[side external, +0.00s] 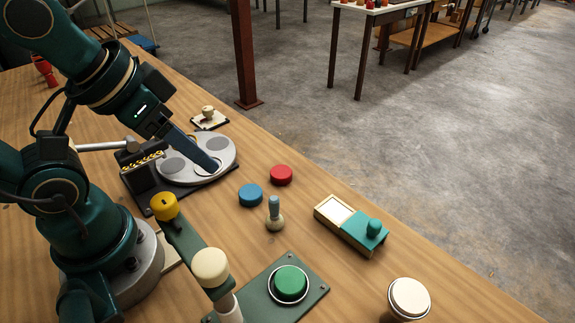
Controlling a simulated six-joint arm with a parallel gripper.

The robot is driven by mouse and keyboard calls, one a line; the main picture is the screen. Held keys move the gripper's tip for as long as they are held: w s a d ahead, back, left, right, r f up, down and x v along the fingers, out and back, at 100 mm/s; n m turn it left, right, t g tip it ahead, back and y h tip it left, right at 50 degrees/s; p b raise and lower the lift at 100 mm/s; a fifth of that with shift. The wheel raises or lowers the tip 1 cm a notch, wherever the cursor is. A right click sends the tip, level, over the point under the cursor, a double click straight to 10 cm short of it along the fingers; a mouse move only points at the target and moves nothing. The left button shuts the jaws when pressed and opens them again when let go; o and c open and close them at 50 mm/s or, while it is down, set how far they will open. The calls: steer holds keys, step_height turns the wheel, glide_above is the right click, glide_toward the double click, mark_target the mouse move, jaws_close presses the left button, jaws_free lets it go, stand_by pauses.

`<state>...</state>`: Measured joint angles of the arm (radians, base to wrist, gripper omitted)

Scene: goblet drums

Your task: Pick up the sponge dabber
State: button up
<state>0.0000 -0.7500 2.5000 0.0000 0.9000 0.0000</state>
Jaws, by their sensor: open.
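What looks like the sponge dabber (274,214) stands upright on the wooden table in the side external view, with a grey-blue handle above a rounded cream base. My gripper (212,166) reaches down from the upper left, its long dark blue fingers over a grey round plate (226,148) with lighter discs. The gripper is up and left of the dabber in the picture, apart from it. It is open, and nothing shows held in it. The gap between the fingers is hard to see from this side.
A blue disc (251,195) and a red disc (281,175) lie close to the dabber. A teal-lidded box (362,232) is to its right, a green button (290,282) below. A cream knob on a dark pad (208,117) sits behind the plate. A white-topped cylinder (409,297) stands front right.

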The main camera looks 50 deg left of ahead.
stand_by(0.6)
steer(key=n+g, duration=0.4)
glide_above(274, 198)
steer(key=a, duration=0.1)
step_height(274, 198, down, 5)
steer(key=f, duration=0.1)
steer(key=d+f+m+g, duration=0.1)
steer(key=f, duration=0.1)
steer(key=shift+w, duration=0.1)
steer(key=shift+f+g, duration=0.3)
steer(key=shift+f, duration=2.5)
jaws_close()
